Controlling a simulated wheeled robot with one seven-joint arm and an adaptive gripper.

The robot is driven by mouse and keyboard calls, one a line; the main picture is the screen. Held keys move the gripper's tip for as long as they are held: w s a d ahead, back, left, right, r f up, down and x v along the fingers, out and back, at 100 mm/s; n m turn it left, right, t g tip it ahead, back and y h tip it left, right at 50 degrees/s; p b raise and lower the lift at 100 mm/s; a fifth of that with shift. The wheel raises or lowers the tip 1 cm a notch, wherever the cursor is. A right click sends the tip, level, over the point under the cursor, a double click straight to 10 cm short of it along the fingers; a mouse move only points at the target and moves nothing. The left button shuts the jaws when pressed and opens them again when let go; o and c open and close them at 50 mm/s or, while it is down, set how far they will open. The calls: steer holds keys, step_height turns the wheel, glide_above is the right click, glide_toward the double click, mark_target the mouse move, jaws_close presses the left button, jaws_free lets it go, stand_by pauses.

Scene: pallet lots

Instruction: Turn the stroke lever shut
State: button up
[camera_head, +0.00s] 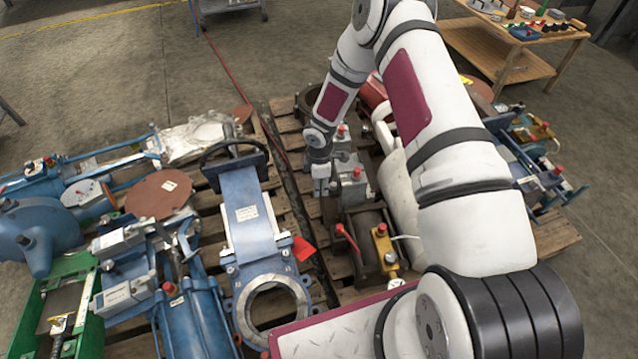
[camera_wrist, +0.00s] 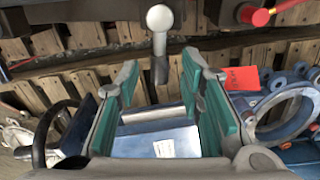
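A short grey lever with a white ball knob (camera_wrist: 160,18) shows at the top middle of the wrist view; I take it for the stroke lever. My gripper (camera_wrist: 161,75) is open. Its two green-padded fingers stand apart, and the lever's lower end shows in line with the gap between them. I cannot tell how far the lever is from the fingers, and nothing is seen gripped. In the head view my forearm and wrist reach down over the right pallet, and the fingers are not clear there.
A blue gate valve (camera_head: 247,218) with a black handwheel (camera_head: 234,160) and a red tag (camera_head: 303,248) lies left of my wrist. A red-handled lever (camera_head: 346,236) and a yellow block (camera_head: 383,243) stand close by. Other blue equipment crowds the left pallet.

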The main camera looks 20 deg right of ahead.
steer(key=shift+c, duration=0.6)
jaws_close()
